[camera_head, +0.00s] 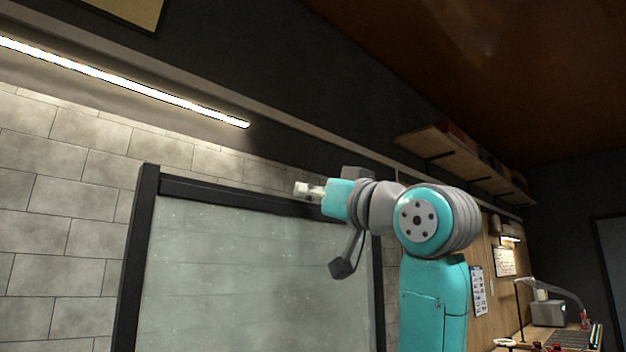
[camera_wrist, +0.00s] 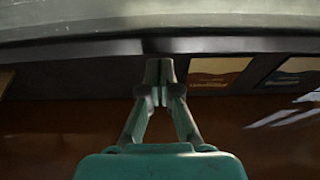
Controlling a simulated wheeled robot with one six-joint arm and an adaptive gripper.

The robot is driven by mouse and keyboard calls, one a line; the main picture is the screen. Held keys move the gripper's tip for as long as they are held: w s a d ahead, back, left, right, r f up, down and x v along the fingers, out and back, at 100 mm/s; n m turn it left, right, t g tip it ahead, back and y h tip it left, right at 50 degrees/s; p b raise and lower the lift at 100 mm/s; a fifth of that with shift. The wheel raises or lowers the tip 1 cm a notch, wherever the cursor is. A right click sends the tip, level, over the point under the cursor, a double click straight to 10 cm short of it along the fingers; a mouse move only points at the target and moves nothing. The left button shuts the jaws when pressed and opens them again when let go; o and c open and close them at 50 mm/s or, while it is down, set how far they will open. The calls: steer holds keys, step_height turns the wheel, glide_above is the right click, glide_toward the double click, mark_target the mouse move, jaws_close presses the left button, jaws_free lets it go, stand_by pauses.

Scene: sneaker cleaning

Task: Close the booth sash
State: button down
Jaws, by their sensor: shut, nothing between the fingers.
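The booth sash (camera_head: 250,270) is a large, hazy glass pane in a dark frame, upright in front of the tiled wall. Its dark top bar (camera_head: 225,193) shows in the head view, and the lower edge of the pane is out of view. My gripper (camera_head: 300,189) is shut and empty, level with the right part of the top bar. In the wrist view my fingertips (camera_wrist: 159,70) are together, just by a dark bar (camera_wrist: 90,50) beside a pale pane (camera_wrist: 160,20). I cannot tell whether they touch the bar.
A lit strip lamp (camera_head: 130,84) hangs on the wall above left. A shelf (camera_head: 465,160) is high on the right, and a workbench with a grey box (camera_head: 548,313) stands at the far lower right.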

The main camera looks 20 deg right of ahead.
steer(key=shift+f, duration=0.6)
